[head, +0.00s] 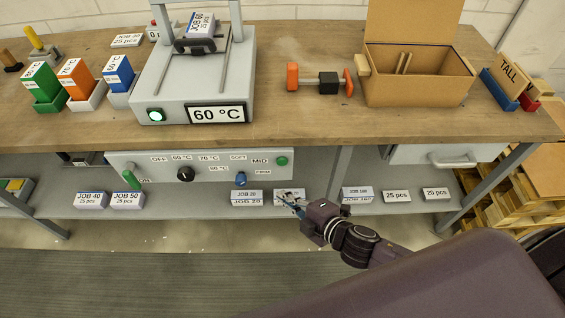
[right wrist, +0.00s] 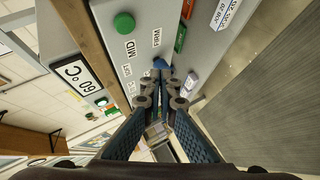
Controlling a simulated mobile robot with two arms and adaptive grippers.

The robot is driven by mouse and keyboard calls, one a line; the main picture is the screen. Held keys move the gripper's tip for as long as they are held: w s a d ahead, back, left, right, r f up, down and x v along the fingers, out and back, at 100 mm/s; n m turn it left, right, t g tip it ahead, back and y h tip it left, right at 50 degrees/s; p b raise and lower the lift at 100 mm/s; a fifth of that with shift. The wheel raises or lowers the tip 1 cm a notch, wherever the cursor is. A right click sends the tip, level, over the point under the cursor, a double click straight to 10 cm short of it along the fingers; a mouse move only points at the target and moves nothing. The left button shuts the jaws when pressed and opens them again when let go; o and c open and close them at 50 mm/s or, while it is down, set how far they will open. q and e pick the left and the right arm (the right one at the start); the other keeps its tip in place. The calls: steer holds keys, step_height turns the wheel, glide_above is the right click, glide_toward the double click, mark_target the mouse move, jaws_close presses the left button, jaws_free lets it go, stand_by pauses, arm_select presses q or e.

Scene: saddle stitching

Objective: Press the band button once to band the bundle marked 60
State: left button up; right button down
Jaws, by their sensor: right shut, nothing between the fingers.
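A bundle marked JOB 60 (head: 201,24) sits upright in the grey banding machine (head: 150,85), under its clamp. The machine has a lit green round button (head: 155,115) and a 60 °C display (head: 217,114). Another green button (head: 281,160) is on the control panel (head: 215,172) below the bench; it also shows in the right wrist view (right wrist: 124,23). No legible label says which is the band button. My right gripper (head: 288,200) is shut and empty, in front of the lower shelf; in its wrist view the blue knob (right wrist: 160,63) lies just beyond its fingertips (right wrist: 163,78).
Labelled packs such as JOB 50 (head: 127,200) lie on the lower shelf. An open cardboard box (head: 417,85) and an orange-ended tool (head: 328,83) stand on the bench.

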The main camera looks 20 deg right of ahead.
glide_toward(278, 165)
steer(key=w+a+f, duration=0.3)
steer(key=shift+w, duration=0.45)
stand_by(0.7)
steer(key=shift+r, duration=0.1)
steer(key=shift+w, duration=0.4)
steer(key=shift+w+d, duration=0.25)
steer(key=shift+w, duration=0.3)
stand_by(1.1)
steer(key=shift+s+p, duration=0.1)
steer(key=shift+p, duration=0.2)
steer(key=shift+s+a, duration=0.25)
steer(key=shift+s, duration=0.6)
